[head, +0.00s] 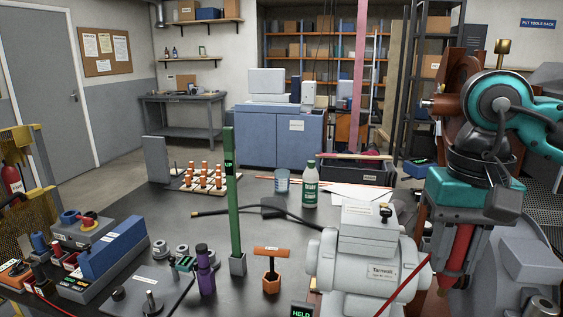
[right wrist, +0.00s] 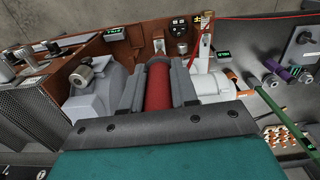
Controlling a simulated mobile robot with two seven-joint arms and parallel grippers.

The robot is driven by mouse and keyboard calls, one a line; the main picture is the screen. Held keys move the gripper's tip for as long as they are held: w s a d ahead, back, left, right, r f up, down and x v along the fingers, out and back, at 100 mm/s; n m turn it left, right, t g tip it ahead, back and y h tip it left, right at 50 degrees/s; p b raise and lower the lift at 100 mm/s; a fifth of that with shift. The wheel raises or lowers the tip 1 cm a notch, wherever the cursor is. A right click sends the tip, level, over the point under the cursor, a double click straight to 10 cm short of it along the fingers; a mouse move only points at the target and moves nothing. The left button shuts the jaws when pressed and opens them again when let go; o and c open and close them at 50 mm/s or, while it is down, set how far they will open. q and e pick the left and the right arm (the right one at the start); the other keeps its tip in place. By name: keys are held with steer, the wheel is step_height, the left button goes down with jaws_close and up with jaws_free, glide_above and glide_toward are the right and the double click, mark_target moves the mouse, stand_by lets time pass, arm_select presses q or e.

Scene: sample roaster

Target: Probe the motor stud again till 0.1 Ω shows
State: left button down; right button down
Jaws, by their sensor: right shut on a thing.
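My right gripper (head: 458,262) is shut on a red probe (head: 461,250), which points down beside the white Tarnwell-labelled machine (head: 372,240). In the right wrist view the two grey fingers (right wrist: 157,88) hold the red probe (right wrist: 158,82) between them. Beyond it, a metal stud (right wrist: 182,47) stands on a brown panel under a small black box (right wrist: 180,27). I cannot tell whether the probe tip touches anything, as it is hidden. No 0.1 Ω reading is legible. My left gripper is not in view.
A green post (head: 233,200), a purple tool (head: 205,272) and an orange T-handle (head: 271,270) stand on the dark bench. A green-labelled bottle (head: 310,186) and several orange-topped pegs (head: 205,178) are farther back. A red lead (head: 408,287) crosses the white machine's front.

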step_height(320, 180, down, 16)
steer(key=w+a+n, duration=0.1)
steer(key=a+n, duration=0.1)
steer(key=shift+w+a+r, duration=0.2)
steer(key=shift+w+a, duration=0.1)
steer(key=shift+a, duration=0.1)
stand_by(0.5)
